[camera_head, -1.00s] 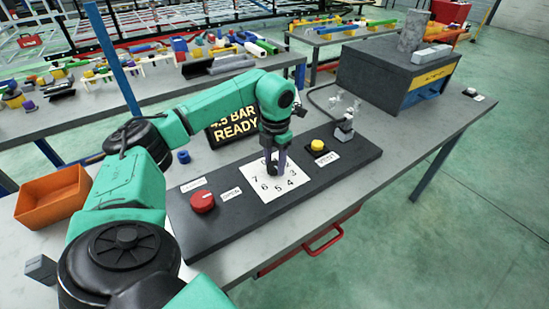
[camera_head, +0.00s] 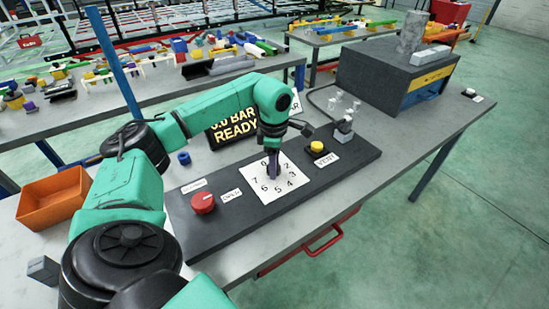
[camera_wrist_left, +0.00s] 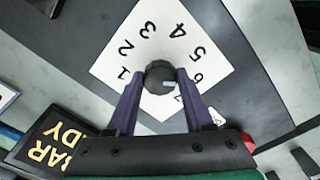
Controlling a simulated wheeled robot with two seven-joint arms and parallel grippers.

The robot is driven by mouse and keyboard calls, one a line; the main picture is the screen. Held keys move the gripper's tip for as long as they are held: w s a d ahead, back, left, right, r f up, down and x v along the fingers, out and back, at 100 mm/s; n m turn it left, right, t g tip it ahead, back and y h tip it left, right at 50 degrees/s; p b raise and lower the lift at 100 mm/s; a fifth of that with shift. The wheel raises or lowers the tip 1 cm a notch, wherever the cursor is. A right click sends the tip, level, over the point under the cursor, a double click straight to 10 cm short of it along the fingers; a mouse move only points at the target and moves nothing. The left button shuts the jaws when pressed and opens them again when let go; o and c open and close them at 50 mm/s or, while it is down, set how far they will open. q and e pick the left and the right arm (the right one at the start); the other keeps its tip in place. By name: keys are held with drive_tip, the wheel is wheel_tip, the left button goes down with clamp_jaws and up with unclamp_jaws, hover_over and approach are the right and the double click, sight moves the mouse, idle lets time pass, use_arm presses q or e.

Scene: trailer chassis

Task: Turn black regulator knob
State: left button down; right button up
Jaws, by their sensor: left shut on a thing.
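The black regulator knob (camera_wrist_left: 159,77) sits in the middle of a white numbered dial plate (camera_wrist_left: 115,47), between the fingers in the left wrist view. A pale pointer mark shows on the knob's top. In the head view the dial plate (camera_head: 290,181) lies on a dark panel, and the knob is mostly hidden behind the fingers. My left gripper (camera_head: 273,177) points down and is shut on the knob; its fingers (camera_wrist_left: 159,84) touch the knob's sides. A display (camera_head: 233,128) behind reads what looks like 5.0 or 6.0 BAR READY. My right gripper is not in view.
On the dark panel (camera_head: 235,224) are a red button (camera_head: 203,202) at the left and a yellow button (camera_head: 317,147) at the right, labelled VENT. An orange bin (camera_head: 48,205) stands at the left. A dark box (camera_head: 385,75) stands at the back right.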

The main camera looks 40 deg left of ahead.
use_arm(q)
drive_tip(key=shift+m, duration=0.8)
drive_tip(key=shift+r, duration=0.1)
drive_tip(key=shift+c, duration=1.4)
unclamp_jaws()
wheel_tip(320, 180, up, 8)
drive_tip(key=shift+f+b, duration=0.1)
drive_tip(key=shift+b, duration=0.35)
wheel_tip(320, 180, up, 7)
drive_tip(key=p, duration=0.2)
drive_tip(key=shift+s+f, duration=0.15)
drive_tip(key=shift+s, duration=0.1)
